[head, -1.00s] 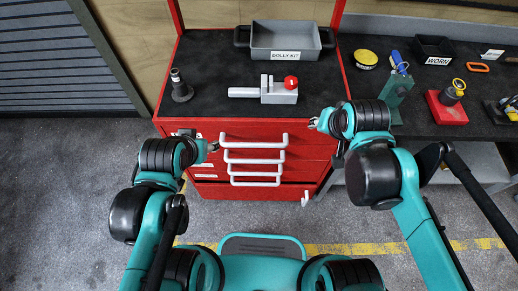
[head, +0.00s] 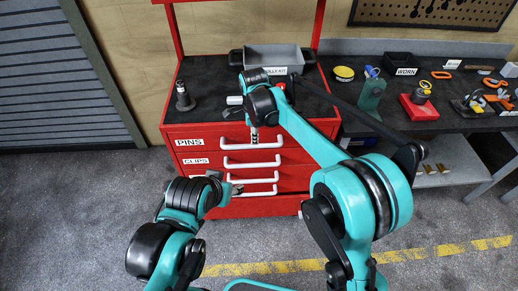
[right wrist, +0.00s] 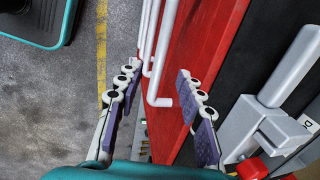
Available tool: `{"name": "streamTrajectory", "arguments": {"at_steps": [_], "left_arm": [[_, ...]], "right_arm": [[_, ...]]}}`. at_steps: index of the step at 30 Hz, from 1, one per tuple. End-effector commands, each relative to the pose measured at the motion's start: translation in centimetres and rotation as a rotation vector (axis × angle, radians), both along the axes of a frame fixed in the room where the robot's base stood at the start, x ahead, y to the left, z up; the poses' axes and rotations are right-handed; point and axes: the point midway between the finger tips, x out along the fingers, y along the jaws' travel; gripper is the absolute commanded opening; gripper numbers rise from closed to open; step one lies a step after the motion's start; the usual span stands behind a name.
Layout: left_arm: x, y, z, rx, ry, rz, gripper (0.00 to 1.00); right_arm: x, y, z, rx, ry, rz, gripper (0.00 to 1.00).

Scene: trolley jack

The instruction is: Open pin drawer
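The pin drawer (head: 215,142) is the top red drawer, labelled PINS, and looks shut. Its white bar handle (head: 270,144) runs across its front. My right gripper (head: 254,138) hangs in front of this drawer by the handle, partly hidden by my arm. In the right wrist view my right gripper (right wrist: 159,70) is open, with a white handle end (right wrist: 160,101) showing between its purple-padded fingers. I cannot tell whether they touch it. My left gripper (head: 236,188) is low, beside the left ends of the lower handles. Its opening is too small to tell.
A grey bin (head: 270,56) and a dark fitting (head: 183,97) stand on the cabinet top. The red-knobbed grey fixture (right wrist: 265,130) lies right of my gripper in the wrist view. A dark workbench (head: 395,115) with several tools stands to the right. The floor in front is open.

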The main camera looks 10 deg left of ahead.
Motion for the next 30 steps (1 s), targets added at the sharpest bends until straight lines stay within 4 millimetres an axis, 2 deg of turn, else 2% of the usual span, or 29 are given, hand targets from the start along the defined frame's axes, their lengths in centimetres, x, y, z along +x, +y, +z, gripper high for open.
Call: {"name": "streamTrajectory", "arguments": {"at_steps": [15,24,28,30], "left_arm": [[0.0,0.0,-2.8,0.0,0.0,0.0,0.47],[0.0,0.0,-2.8,0.0,0.0,0.0,0.47],[0.0,0.0,-2.8,0.0,0.0,0.0,0.47],[0.0,0.0,-2.8,0.0,0.0,0.0,0.47]], "right_arm": [[1.3,0.3,-7.0,0.001,-0.001,0.002,0.38],[1.4,0.3,-7.3,0.0,-0.001,0.002,0.38],[1.4,0.3,-7.3,0.0,-0.001,0.002,0.03],[1.4,0.3,-7.3,0.0,-0.001,0.002,0.0]]}}
